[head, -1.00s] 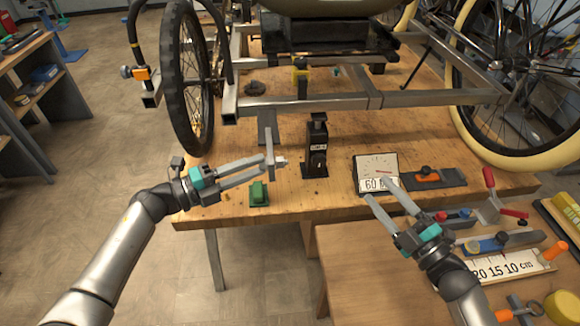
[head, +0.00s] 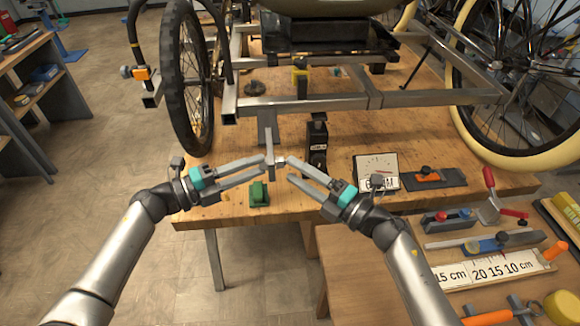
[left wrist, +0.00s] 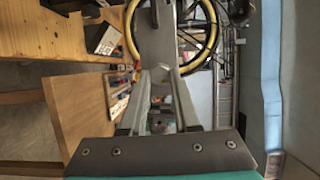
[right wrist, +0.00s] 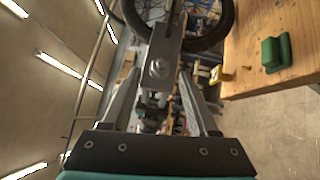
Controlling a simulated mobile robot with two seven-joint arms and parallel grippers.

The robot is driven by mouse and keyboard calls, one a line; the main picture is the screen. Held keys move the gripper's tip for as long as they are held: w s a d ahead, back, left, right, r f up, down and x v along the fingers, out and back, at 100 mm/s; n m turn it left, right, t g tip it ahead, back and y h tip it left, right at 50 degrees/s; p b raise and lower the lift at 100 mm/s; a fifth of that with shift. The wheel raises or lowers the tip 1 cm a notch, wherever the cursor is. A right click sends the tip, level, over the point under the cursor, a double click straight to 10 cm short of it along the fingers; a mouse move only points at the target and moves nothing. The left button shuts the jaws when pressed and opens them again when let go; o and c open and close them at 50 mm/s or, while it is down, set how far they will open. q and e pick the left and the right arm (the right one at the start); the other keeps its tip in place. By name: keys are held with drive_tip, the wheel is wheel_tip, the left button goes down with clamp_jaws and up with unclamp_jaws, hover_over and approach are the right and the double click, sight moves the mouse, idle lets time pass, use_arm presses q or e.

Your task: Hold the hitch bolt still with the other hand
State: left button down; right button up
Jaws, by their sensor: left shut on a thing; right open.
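The hitch bolt (right wrist: 160,68) shows its head on the face of the grey upright hitch plate (right wrist: 165,40) in the right wrist view. In the head view the bolt head (head: 280,161) is a small light piece on the right side of the plate (head: 269,142). My left gripper (head: 264,166) is shut at the plate's left side on a small part, apparently the nut, mostly hidden by the fingers. My right gripper (head: 289,168) is open just right of the bolt head, its fingers pointing at it. I cannot tell whether they touch it.
A green block (head: 259,194) sits on the table edge (head: 225,207) below the grippers. A black jack-like stand (head: 317,150) is close behind my right gripper. The trike frame (head: 310,104) spans above.

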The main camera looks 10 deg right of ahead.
sight(280, 163)
drive_tip(key=shift+x, duration=1.2)
clamp_jaws()
